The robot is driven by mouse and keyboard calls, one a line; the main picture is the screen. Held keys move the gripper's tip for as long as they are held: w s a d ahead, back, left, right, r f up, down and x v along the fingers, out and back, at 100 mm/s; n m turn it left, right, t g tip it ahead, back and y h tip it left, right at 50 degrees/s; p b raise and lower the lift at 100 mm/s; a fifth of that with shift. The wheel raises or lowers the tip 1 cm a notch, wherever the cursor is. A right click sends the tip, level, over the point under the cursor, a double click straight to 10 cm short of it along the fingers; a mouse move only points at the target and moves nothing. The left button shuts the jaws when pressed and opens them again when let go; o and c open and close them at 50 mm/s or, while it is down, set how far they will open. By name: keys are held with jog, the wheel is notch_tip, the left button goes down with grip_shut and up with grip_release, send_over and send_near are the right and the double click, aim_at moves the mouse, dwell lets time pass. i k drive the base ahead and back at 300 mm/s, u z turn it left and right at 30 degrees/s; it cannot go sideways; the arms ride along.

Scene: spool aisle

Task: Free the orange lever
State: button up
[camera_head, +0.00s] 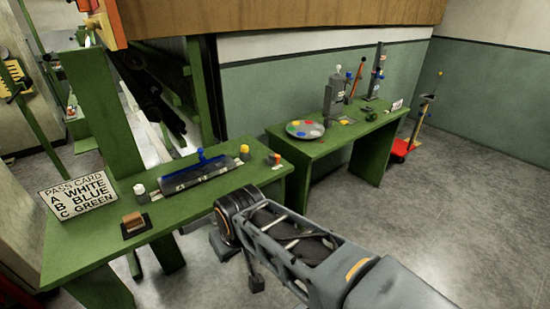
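An orange rod-like lever (357,79) stands tilted on the far green table, beside a grey machine (336,93) with a blue and a white knob on top. Its lower end is partly hidden by the things around it, and I cannot tell what holds it. My arm reaches in from the lower right. My gripper (238,264) is low in front of the near green table, well short of the lever. Its fingers are small and dark here, and I cannot see whether they are open or shut; no held thing shows.
The near green table (225,182) bears a pass card sign (77,194), a blue-handled tool (200,168) and small capped items. The far table (377,155) bears a colored disc (304,129) and a grey post (376,72). A red-based cart (403,148) stands behind. Floor at right is clear.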

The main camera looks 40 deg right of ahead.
aim_at(277, 158)
jog(key=k, duration=1.2)
jog(key=z, duration=1.1)
jog(key=i, duration=1.15)
jog(key=u, duration=0.6)
jog(key=i, duration=0.6)
jog(key=u, duration=0.75)
